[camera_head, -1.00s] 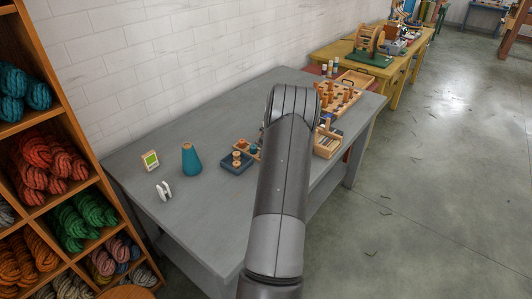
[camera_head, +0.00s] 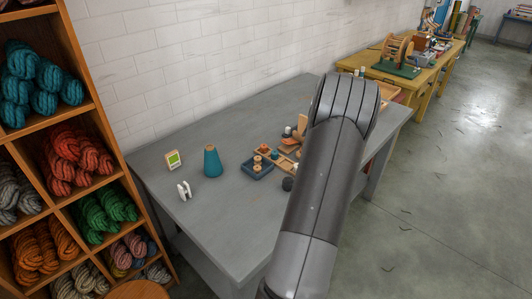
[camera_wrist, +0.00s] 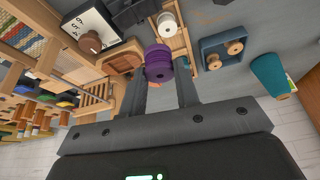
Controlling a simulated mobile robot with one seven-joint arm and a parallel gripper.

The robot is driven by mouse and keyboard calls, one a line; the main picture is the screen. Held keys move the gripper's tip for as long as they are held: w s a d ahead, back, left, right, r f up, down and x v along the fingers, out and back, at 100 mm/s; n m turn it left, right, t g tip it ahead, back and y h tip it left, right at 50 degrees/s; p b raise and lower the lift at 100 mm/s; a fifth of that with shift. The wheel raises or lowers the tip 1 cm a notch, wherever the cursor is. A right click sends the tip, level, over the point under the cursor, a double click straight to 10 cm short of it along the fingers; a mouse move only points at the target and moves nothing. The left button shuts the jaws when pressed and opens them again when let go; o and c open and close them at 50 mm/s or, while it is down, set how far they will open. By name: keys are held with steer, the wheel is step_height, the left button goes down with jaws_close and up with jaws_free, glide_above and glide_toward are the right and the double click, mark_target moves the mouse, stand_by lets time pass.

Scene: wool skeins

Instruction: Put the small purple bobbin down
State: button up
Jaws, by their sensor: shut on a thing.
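The small purple bobbin (camera_wrist: 158,58) is between the fingertips of my gripper (camera_wrist: 160,77) in the wrist view. The gripper is shut on it. A wooden tray (camera_wrist: 182,42) with a pale spool (camera_wrist: 167,22) shows just beyond the bobbin. I cannot tell how high the bobbin is above the grey table (camera_head: 235,215). In the head view my arm hides the bobbin and the fingers.
A blue tray (camera_head: 256,176) holds wooden bobbins; a teal cone (camera_head: 212,163), a white spool (camera_head: 184,191) and a small green-faced stand (camera_head: 172,160) are left of it. A pegged rack (camera_wrist: 35,112) shows in the wrist view. The table's front left is clear.

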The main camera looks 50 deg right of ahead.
steer(key=w+a+f+m, duration=0.1)
steer(key=w+a, duration=0.3)
steer(key=w, duration=0.5)
steer(key=w+a+f+m, duration=0.1)
steer(key=w+a+f, duration=0.2)
steer(key=w, duration=0.6)
steer(key=w+a+f+m+h, duration=0.1)
steer(key=w+a+f, duration=0.2)
steer(key=w+a, duration=0.3)
steer(key=shift+w+a, duration=0.1)
steer(key=shift+w, duration=1.8)
steer(key=shift+w+a+f, duration=0.1)
steer(key=shift+w+f, duration=0.15)
steer(key=shift+f, duration=1.85)
steer(key=o, duration=0.9)
steer(key=shift+f, duration=0.15)
steer(key=shift+o, duration=0.2)
